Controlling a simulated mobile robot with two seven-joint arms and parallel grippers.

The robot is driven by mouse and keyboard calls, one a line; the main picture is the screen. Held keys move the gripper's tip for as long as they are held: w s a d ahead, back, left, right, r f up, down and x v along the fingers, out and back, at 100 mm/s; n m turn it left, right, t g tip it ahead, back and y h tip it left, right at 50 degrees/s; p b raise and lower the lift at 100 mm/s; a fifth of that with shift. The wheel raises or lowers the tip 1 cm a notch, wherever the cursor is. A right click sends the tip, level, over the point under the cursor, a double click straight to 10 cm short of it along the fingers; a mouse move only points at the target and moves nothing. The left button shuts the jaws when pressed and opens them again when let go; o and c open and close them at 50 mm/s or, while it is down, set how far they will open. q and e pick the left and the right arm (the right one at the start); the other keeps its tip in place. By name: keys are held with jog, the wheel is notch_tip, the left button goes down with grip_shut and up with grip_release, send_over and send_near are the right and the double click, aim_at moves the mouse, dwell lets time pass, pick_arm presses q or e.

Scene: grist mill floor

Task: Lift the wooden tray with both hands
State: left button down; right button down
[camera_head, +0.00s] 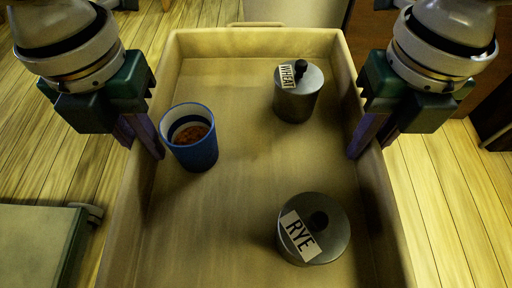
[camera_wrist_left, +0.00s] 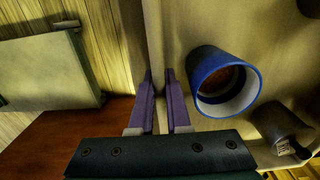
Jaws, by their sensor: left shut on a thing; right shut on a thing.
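The wooden tray (camera_head: 255,42) is a long, pale, high-walled box that fills the middle of the head view. My left gripper (camera_head: 145,146) is shut on its left wall. In the left wrist view the purple fingers (camera_wrist_left: 161,76) have the tray's wall (camera_wrist_left: 154,35) between them. My right gripper (camera_head: 368,148) is shut on the right wall, across from the left one. Inside the tray stand a blue cup (camera_head: 196,153) with reddish-brown contents, a grey WHEAT canister (camera_head: 296,103) and a grey RYE canister (camera_head: 327,243). Whether the tray touches a support below is hidden.
A grey-green flat-topped object (camera_head: 38,245) is at the lower left, close beside the tray. Plank floor (camera_head: 440,190) shows on both sides. A reddish-brown surface (camera_wrist_left: 60,145) lies below the tray in the left wrist view. Dark furniture (camera_head: 490,110) is at the right.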

pick_arm(q)
jog(key=shift+r, duration=0.15)
pick_arm(e)
jog(key=shift+r, duration=0.15)
